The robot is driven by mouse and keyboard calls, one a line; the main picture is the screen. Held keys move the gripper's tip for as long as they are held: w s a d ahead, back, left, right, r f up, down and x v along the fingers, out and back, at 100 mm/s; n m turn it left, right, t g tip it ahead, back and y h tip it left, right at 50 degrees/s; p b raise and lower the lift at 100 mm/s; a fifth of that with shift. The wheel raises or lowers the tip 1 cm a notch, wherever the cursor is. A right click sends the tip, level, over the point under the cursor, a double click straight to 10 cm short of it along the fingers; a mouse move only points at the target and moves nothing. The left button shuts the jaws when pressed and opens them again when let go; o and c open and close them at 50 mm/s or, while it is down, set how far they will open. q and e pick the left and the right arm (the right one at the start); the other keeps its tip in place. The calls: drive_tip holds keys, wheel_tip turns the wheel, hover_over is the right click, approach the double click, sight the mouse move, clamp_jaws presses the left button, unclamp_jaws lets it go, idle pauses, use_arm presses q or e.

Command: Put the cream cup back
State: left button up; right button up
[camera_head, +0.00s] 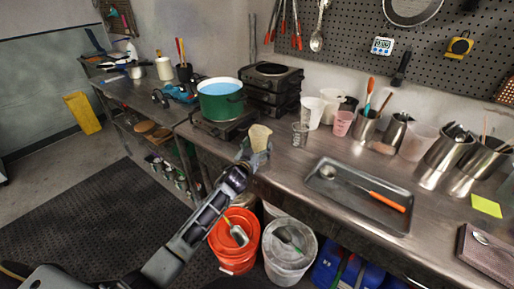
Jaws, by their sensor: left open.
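The cream cup (260,136) is near the front edge of the steel counter (290,169), to the right of the green pot. My left gripper (255,156) reaches up from the lower left to the cup. Its fingers are open, close around the lower part of the cup, and hide some of it. I cannot tell whether they touch it. My right gripper is not in view.
A green pot (221,107) with blue liquid stands on a burner at the left. A clear beaker (300,134), white cups (312,112) and a pink cup (343,122) stand at the right. A tray (340,203) lies in front. Orange (224,257) and grey buckets (288,262) are below.

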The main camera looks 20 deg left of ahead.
sight(256, 147)
use_arm(q)
drive_tip(key=shift+r, duration=0.1)
drive_tip(key=shift+s+r, duration=0.1)
drive_tip(key=shift+s, duration=0.35)
drive_tip(key=shift+s+a+r, duration=0.1)
drive_tip(key=shift+s+a, duration=0.05)
drive_tip(key=shift+s, duration=1.1)
drive_tip(key=shift+s+a, duration=0.15)
drive_tip(key=shift+s, duration=1.1)
drive_tip(key=s, duration=0.6)
drive_tip(key=shift+a+r, duration=0.2)
drive_tip(key=shift+a, duration=0.05)
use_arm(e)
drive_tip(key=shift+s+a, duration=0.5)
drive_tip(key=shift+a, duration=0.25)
